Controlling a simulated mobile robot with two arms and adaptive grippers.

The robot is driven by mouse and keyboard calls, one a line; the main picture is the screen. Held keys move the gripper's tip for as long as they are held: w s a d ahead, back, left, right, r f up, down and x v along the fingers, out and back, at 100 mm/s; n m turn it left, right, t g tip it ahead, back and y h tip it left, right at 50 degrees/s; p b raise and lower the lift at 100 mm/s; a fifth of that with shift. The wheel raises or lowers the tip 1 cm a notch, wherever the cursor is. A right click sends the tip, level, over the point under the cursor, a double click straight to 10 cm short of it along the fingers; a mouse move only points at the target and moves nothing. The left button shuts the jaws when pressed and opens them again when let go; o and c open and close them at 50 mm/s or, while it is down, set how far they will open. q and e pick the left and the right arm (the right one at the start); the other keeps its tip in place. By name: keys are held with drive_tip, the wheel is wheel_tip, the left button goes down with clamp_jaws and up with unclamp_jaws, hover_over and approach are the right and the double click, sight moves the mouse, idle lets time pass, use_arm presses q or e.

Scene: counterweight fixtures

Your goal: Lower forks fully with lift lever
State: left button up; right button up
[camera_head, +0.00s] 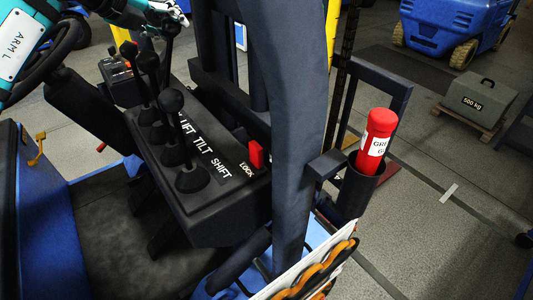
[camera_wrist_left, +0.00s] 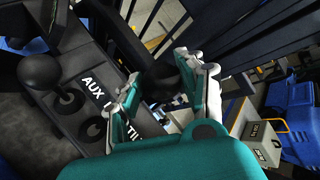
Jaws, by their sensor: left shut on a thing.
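A dark console (camera_head: 225,205) carries a row of black-knobbed levers, with the words LIFT, TILT and SHIFT printed beside their bases. My left gripper (camera_head: 172,18) is at the top, shut on the knob of one lever, which leans away from the others toward the mast side. It appears to be the lift lever (camera_head: 167,44); other levers partly cover its base. In the left wrist view the dark knob (camera_wrist_left: 162,80) sits between the fingers. The forks are not visible. My right gripper is not in view.
A red lock switch (camera_head: 256,154) sits on the console's right. A red canister (camera_head: 377,135) stands in a holder beyond a thick dark post (camera_head: 292,110). A grey 500 kg weight (camera_head: 478,102) rests on a pallet at the right. The seat (camera_head: 120,225) is at lower left.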

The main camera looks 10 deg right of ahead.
use_arm(q)
drive_tip(key=shift+s+a, duration=0.2)
drive_tip(key=a, duration=0.2)
drive_tip(key=s+a+b, duration=0.1)
drive_tip(key=a, duration=0.1)
drive_tip(key=s+a+r+b, duration=0.1)
drive_tip(key=a, duration=0.1)
drive_tip(key=shift+s, duration=0.25)
drive_tip(key=shift+s+a+r, duration=0.2)
drive_tip(key=shift+a+r, duration=0.1)
drive_tip(key=shift+a, duration=0.1)
drive_tip(key=shift+r, duration=0.1)
drive_tip(key=o, duration=0.9)
drive_tip(key=shift+s, duration=0.2)
drive_tip(key=shift+w+a, duration=0.1)
